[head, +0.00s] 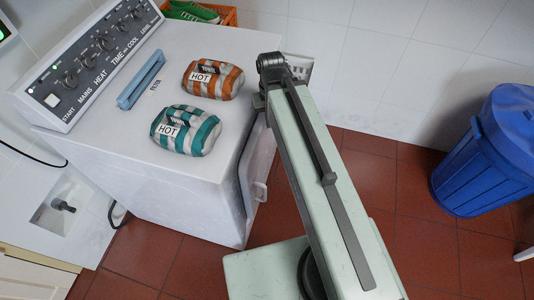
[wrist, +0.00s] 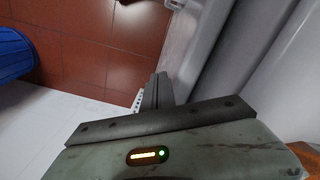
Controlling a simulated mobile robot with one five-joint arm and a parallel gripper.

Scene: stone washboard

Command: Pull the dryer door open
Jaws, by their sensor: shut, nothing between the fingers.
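The white dryer (head: 185,190) stands at the left of the head view. Its door (head: 262,160) is on the right-hand face and stands partly open, angled away from the body. A small light catch or handle (head: 260,191) shows at the door's lower edge. In the wrist view a pale door edge (wrist: 181,45) runs just beyond my gripper (wrist: 157,90). My gripper's dark fingers are together with nothing between them, close to that edge; I cannot tell whether they touch it. In the head view my arm hides the fingers and part of the door.
Orange-striped (head: 212,80) and teal-striped (head: 186,130) bundles marked HOT lie on the dryer top, beside a blue filter handle (head: 141,80). An orange crate (head: 228,16) is behind. A blue bin (head: 490,150) stands at right. Red tile floor (head: 400,190) between is clear.

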